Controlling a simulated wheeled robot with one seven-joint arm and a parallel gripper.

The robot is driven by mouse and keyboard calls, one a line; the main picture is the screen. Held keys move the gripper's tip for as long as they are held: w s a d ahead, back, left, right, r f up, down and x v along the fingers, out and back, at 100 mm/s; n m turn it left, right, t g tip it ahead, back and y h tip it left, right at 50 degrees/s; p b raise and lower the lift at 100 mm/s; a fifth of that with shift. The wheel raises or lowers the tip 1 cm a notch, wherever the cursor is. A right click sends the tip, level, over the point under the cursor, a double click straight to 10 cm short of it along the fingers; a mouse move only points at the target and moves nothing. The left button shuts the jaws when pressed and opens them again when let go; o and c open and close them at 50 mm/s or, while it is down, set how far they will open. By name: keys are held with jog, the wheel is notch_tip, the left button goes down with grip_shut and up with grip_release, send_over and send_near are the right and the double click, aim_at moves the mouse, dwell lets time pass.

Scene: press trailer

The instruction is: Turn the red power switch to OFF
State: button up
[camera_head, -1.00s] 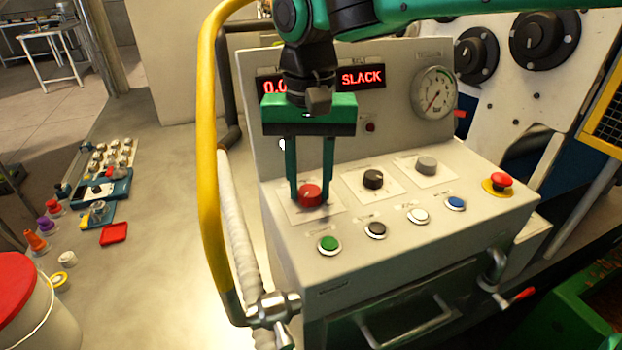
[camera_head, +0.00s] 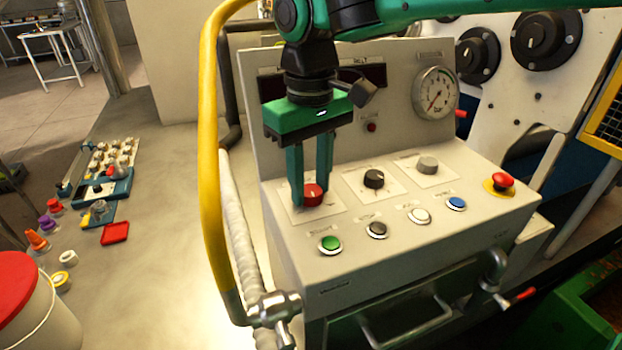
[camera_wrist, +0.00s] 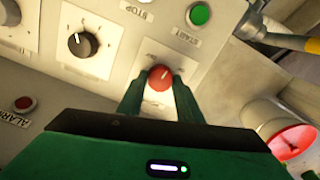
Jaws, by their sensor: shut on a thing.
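The red power switch (camera_head: 313,194) is a round knob with a pale pointer line, on a white plate at the left of the sloped control panel (camera_head: 470,190). My gripper (camera_head: 312,196) reaches down from above with its two green fingers on either side of the knob, shut on it. The wrist view shows the red knob (camera_wrist: 160,78) between the fingertips, its pointer line tilted slightly. The lettering around the knob is too small or covered to read. The display (camera_head: 320,80) behind my gripper is dark.
A black knob (camera_head: 374,180) and a grey knob (camera_head: 427,164) stand to the right. Green (camera_head: 330,244), black, white and blue buttons line the front. A red mushroom button (camera_head: 503,181) is at the far right. A yellow rail (camera_head: 208,150) rises along the left.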

aim_at(312, 189)
jog(key=n, duration=0.5)
jog(key=shift+d, duration=0.1)
jog(key=shift+w+n, duration=0.1)
jog(key=shift+n, duration=2.3)
jog(key=o, duration=1)
jog(key=shift+o, duration=0.2)
jog(key=shift+r, duration=0.15)
notch_tip(312, 189, up, 10)
jog(key=shift+r, duration=0.25)
